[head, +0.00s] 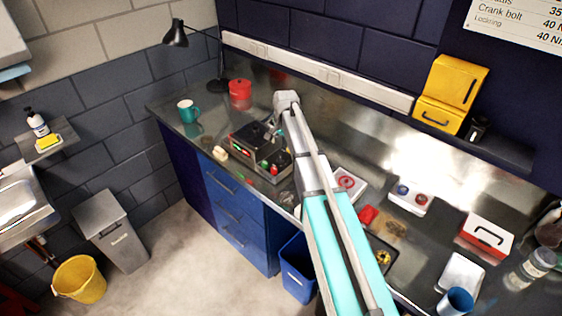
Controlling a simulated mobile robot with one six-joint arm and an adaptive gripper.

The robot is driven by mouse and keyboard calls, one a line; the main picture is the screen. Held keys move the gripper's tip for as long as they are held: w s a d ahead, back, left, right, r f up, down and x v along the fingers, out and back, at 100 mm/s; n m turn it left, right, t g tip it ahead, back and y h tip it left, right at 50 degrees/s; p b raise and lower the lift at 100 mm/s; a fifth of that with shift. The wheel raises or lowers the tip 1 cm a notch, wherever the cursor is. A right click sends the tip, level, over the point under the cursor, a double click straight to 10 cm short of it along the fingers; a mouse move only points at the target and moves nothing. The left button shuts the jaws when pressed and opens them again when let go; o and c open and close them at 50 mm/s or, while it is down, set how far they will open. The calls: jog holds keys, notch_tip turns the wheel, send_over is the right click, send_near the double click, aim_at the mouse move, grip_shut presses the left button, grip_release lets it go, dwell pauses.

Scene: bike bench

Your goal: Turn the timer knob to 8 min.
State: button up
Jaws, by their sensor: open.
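A dark control box (258,158) with small red and green parts on its front stands on the steel bench. The timer knob cannot be made out for certain, and its markings are too small to read. My gripper (271,132) is over the back right part of the box, at the end of my arm. It is open and looks empty. Its fingertips are small and dark against the box, so I cannot tell whether they touch anything. My arm hides the bench just right of the box.
A teal mug (188,111), a red canister (240,95) and a black lamp (176,36) stand left of and behind the box. Right of my arm are a white tray (409,197), a red case (487,237) and a blue cup (456,302). A wall rail (315,72) runs behind.

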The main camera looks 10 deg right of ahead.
aim_at(281, 156)
jog(key=shift+w+a+f+b, duration=0.1)
jog(key=shift+f+b, duration=1.6)
jog(key=shift+f, duration=0.15)
jog(key=shift+w+a+f+b, duration=0.1)
jog(key=shift+f+b, duration=1.55)
jog(key=shift+f, duration=0.15)
jog(key=shift+s, duration=0.1)
grip_shut()
jog(key=shift+n, duration=0.6)
grip_release()
jog(key=shift+m, duration=0.3)
